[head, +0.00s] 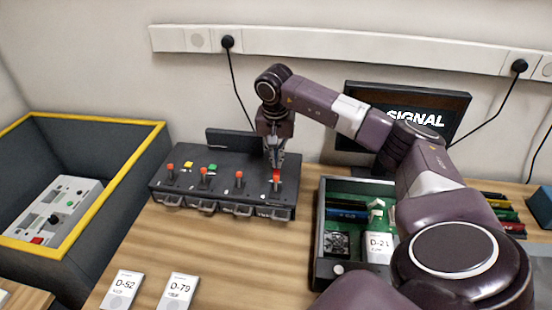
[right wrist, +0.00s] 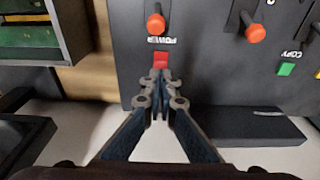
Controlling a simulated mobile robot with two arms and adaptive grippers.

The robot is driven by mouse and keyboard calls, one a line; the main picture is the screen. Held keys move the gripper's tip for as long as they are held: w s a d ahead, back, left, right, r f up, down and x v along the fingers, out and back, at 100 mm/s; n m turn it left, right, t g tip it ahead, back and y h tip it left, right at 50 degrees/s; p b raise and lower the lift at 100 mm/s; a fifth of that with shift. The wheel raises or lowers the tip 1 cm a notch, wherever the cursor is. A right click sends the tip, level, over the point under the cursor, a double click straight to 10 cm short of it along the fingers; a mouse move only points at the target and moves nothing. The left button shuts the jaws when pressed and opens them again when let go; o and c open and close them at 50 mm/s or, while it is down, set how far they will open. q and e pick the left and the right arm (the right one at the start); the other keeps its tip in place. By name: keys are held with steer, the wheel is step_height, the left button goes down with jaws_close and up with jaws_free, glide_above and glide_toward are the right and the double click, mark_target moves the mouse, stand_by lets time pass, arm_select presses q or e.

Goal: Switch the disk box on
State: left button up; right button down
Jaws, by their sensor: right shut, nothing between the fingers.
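The disk box (head: 215,208), a black unit with a row of orange-knobbed levers and drive bays along its front, stands on the wooden table. The power lever (right wrist: 156,24) is at its right end, beside an upside-down POWER label in the right wrist view. A red square (right wrist: 160,60) lies just behind that label. My right gripper (head: 275,164) is shut and empty, pointing down over the box's right end. In the right wrist view its fingertips (right wrist: 160,74) are at the red square's edge; I cannot tell whether they touch. My left gripper is not in view.
A green-lined open case (head: 318,255) stands close to the disk box's right. A monitor reading SIGNAL (head: 455,108) is behind my right arm. A yellow-rimmed bin (head: 125,175) is at left. Cards D-52 (head: 122,290) and D-79 (head: 178,291) lie in front.

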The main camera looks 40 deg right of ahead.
mark_target(277, 172)
steer(key=shift+s+f+b, duration=0.1)
steer(key=shift+f+b, duration=0.65)
steer(key=shift+f, duration=0.5)
stand_by(0.8)
steer(key=shift+a+r, duration=0.1)
steer(key=shift+r+p, duration=0.8)
steer(key=shift+p, duration=0.05)
steer(key=shift+r+p, duration=2.05)
steer(key=shift+r, duration=0.65)
steer(key=shift+f, duration=0.1)
